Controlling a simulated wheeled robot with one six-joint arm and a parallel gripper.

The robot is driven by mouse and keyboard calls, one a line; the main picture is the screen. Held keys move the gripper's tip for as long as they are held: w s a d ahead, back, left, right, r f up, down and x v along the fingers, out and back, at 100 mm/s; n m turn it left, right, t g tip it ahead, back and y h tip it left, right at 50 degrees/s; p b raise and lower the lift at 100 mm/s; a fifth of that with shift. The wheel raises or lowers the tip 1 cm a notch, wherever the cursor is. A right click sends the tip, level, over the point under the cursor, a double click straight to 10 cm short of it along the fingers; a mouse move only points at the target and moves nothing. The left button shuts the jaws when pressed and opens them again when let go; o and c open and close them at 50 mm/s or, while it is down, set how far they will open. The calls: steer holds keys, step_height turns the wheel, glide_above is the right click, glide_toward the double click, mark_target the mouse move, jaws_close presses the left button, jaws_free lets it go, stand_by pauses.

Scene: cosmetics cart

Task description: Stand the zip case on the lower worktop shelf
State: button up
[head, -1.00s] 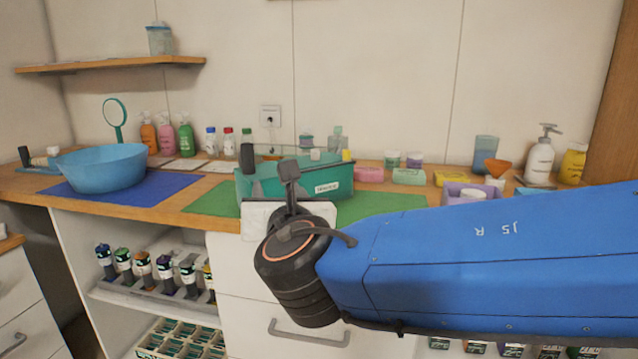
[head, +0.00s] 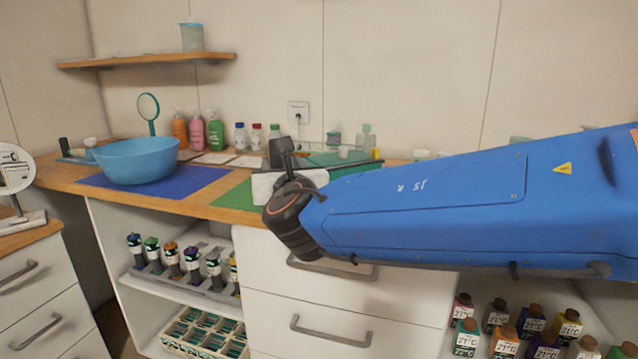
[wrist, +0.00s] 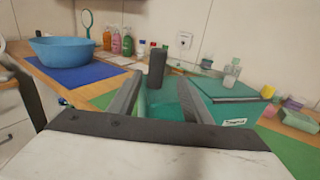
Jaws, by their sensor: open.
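A teal box-like case with a white label, which I take for the zip case (wrist: 236,113), sits on the green mat on the worktop. In the head view its top (head: 345,160) shows behind my arm, which hides most of it. My gripper (wrist: 160,82) is open, with its two dark fingers pointing at the case's near left part. Teal surface shows between the fingers; I cannot tell whether they touch it. Under the worktop at left, an open shelf (head: 150,285) holds a row of dark bottles, with a crate of green-labelled items (head: 205,335) below.
A blue bowl (head: 135,160) stands on a blue mat at left, with pump bottles (head: 196,130) behind. A dark upright cylinder (wrist: 157,68) stands beyond my fingers. White drawers (head: 340,290) are below my arm. Several capped bottles (head: 535,330) stand at lower right.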

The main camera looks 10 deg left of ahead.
mark_target(277, 155)
steer(key=shift+a+r+x, duration=0.1)
steer(key=shift+r+x, duration=0.05)
steer(key=shift+x, duration=0.85)
steer(key=shift+a+r+x, duration=0.1)
steer(key=shift+a+x, duration=0.05)
steer(key=shift+x, duration=0.85)
steer(key=shift+a+r+x, duration=0.1)
steer(key=shift+r+x, duration=0.05)
steer(key=shift+x, duration=0.8)
steer(key=shift+s, duration=0.2)
jaws_close()
